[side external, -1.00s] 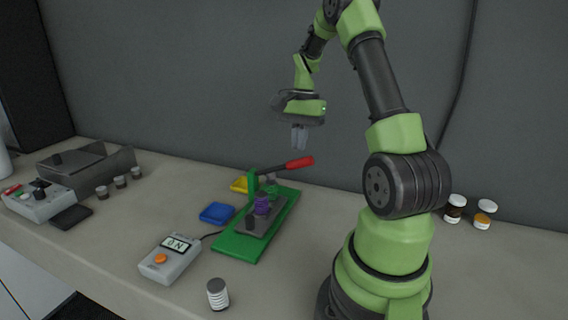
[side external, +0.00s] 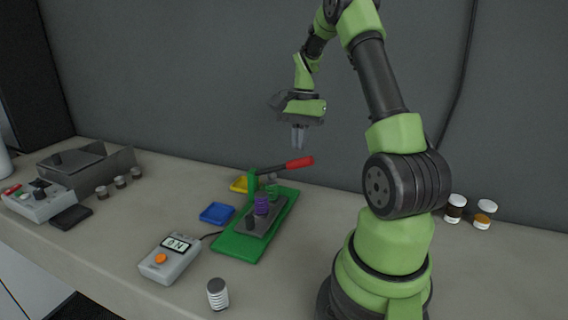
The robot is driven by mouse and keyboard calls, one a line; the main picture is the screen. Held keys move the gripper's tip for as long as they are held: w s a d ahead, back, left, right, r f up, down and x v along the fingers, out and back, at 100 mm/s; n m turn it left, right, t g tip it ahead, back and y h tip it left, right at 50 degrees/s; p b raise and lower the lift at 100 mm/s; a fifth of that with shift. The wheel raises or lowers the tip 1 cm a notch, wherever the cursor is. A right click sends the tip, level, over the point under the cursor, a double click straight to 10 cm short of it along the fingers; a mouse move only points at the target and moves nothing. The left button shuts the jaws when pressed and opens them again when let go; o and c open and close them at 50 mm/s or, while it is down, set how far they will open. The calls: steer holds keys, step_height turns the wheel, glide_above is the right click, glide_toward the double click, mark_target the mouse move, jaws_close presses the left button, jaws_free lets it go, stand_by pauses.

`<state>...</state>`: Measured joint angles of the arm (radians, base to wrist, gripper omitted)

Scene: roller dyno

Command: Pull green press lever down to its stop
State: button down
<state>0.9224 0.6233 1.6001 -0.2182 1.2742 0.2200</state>
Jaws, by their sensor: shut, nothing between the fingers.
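The green press (side external: 228,246) stands on the bench left of my arm's base. Its lever (side external: 272,168) is a dark bar with a red grip (side external: 299,163), sticking out to the right and sloping slightly upward from the green post. A purple coil spring (side external: 261,205) sits on the press's grey plate. My gripper (side external: 298,146) is shut and empty, pointing down. In this view it appears just above the red grip, with a small gap and no contact visible.
A meter (side external: 170,259) with a display and orange button stands front left of the press. Blue (side external: 217,213) and yellow (side external: 239,184) trays lie beside it. A white spring (side external: 217,294) stands at the front. Pill bottles (side external: 455,208) are at the right. A grey machine (side external: 85,168) stands far left.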

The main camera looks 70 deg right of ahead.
mark_target(302, 165)
steer(key=shift+f, duration=0.45)
steer(key=shift+s+f, duration=0.2)
steer(key=shift+f, duration=1.35)
steer(key=shift+s+f, duration=0.2)
steer(key=shift+f, duration=1.75)
steer(key=shift+r, duration=5.05)
